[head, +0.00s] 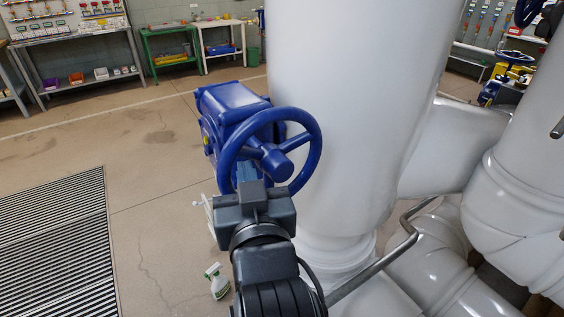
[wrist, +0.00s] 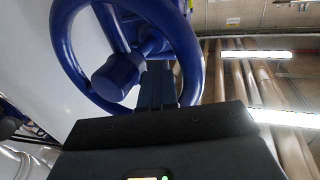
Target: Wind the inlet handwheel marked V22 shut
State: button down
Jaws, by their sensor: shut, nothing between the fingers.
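The blue handwheel (head: 313,150) with its hub and spokes sits on a blue valve gearbox (head: 228,102) beside a large white pipe. I cannot read a V22 mark in either view. My gripper (head: 248,172) is at the lower left part of the wheel, its fingers shut with nothing between them. In the wrist view the wheel (wrist: 66,45) fills the upper left. There the dark fingers (wrist: 157,85) show within the ring's outline, right of the hub (wrist: 116,76). I cannot tell whether they touch rim or spoke.
The big white pipe (head: 350,90) stands right behind the wheel, with more white pipes (head: 520,210) at right. A grey bent rail (head: 375,268) runs low at right. A spray bottle (head: 217,281) and a floor grating (head: 60,245) are at lower left. Open floor lies left.

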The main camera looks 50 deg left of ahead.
aim_at(252, 153)
jog(key=shift+w+r+p, duration=0.15)
jog(key=shift+r+p, duration=0.15)
jog(key=shift+r, duration=0.6)
jog(key=shift+w+d+r+p, duration=0.1)
jog(key=shift+w+r+p, duration=0.3)
jog(key=shift+r, duration=0.3)
jog(key=shift+w, duration=0.1)
jog(key=shift+w+r, duration=0.5)
jog(key=shift+w, duration=0.15)
jog(key=shift+d, duration=0.1)
